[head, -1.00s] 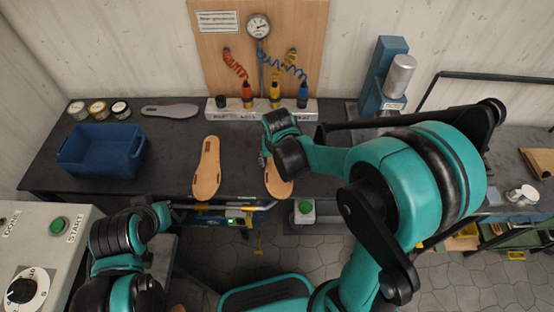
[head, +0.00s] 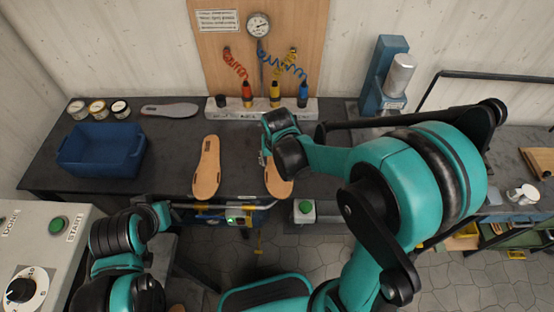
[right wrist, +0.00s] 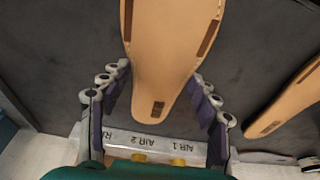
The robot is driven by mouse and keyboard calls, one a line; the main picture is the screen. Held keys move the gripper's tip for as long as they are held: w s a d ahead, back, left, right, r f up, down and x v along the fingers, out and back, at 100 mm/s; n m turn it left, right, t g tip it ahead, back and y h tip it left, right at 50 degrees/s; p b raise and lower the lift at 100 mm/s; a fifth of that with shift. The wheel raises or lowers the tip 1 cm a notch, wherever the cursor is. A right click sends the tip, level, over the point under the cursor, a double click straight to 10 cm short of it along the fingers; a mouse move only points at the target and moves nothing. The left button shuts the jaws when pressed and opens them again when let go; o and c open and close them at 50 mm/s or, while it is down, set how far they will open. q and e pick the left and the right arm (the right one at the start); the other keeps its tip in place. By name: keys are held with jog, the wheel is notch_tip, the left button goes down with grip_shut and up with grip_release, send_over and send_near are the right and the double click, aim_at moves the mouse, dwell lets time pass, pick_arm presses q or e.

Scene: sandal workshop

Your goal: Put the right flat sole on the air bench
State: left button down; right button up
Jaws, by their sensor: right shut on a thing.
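The right flat sole (head: 279,184) is tan and lies over the dark top of the air bench (head: 172,150), right of a second tan sole (head: 206,168). In the right wrist view my right gripper (right wrist: 160,74) has its fingers on both sides of the right sole (right wrist: 172,40), shut on it near one end. I cannot tell whether the sole touches the bench top. In the head view my right wrist hides the gripper and part of the sole.
A blue bin (head: 102,150), several small tins and a grey sole (head: 170,110) are on the bench's left. A pale air block (head: 235,114) with coloured connectors stands at the back, and a blue press (head: 386,75) at the right. Bare bench lies between bin and soles.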

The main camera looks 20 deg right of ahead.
jog(key=shift+f, duration=0.35)
jog(key=o, duration=1.2)
jog(key=shift+c, duration=0.2)
jog(key=d+v, duration=0.1)
jog(key=v, duration=1.1)
jog(key=s+d+n+t, duration=0.2)
jog(key=s+d+t, duration=0.1)
jog(key=s, duration=0.7)
jog(key=shift+s+d+n+t+y, duration=0.15)
jog(key=shift+s+n+t+y, duration=0.2)
jog(key=shift+t, duration=0.25)
